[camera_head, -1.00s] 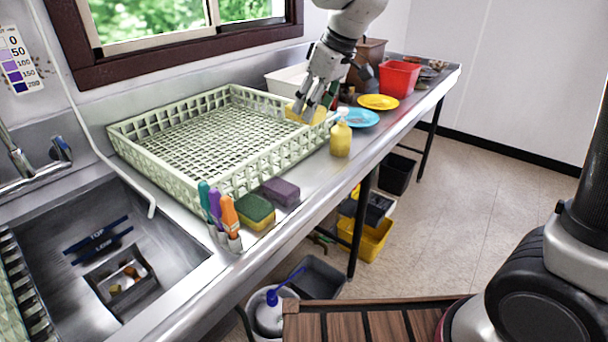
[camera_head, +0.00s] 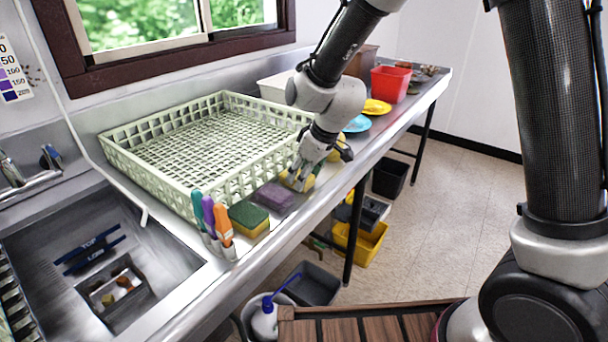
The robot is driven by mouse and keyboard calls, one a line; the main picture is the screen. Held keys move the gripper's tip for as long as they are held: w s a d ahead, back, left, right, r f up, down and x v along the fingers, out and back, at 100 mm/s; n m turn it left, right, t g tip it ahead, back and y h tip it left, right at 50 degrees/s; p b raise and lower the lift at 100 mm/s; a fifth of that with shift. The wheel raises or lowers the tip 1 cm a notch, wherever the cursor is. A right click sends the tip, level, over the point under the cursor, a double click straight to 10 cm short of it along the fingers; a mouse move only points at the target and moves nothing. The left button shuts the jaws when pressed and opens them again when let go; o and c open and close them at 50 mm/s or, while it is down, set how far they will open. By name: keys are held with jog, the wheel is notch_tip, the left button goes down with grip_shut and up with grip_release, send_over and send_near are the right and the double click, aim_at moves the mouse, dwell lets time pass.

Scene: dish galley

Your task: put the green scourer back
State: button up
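A green-topped scourer with a yellow lower layer (camera_head: 248,219) lies on the steel counter, right of the upright brushes. A purple sponge (camera_head: 274,196) lies just beyond it. My gripper (camera_head: 297,181) points down at the counter, just past the purple sponge. Its fingers are around a yellow sponge-like block (camera_head: 309,182), which they partly hide. No green shows on that block. I cannot tell whether it touches the counter. The gripper is apart from the green-topped scourer.
A pale green dish rack (camera_head: 180,190) stands behind the sponges. Coloured brushes (camera_head: 211,215) stand left of the scourer, beside the sink (camera_head: 165,245). A yellow bottle is partly hidden behind my gripper. A blue plate (camera_head: 357,124), a yellow plate (camera_head: 376,107) and a red bin (camera_head: 391,83) stand farther along.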

jog(key=o, duration=1)
jog(key=shift+f, duration=0.2)
jog(key=s+d+r+m, duration=0.2)
jog(key=s+d+r, duration=0.2)
jog(key=d+r, duration=0.9)
jog(key=s+d+r+m+h, duration=0.1)
jog(key=s+d+r+m, duration=0.2)
jog(key=s+d, duration=0.7)
jog(key=s+d+r+m+t+h, duration=0.1)
jog(key=s+d+r+m+h, duration=0.1)
jog(key=s+d+m, duration=0.3)
jog(key=s+d+r, duration=0.1)
jog(key=s+d, duration=0.3)
jog(key=d, duration=0.2)
jog(key=shift+s+r, duration=0.35)
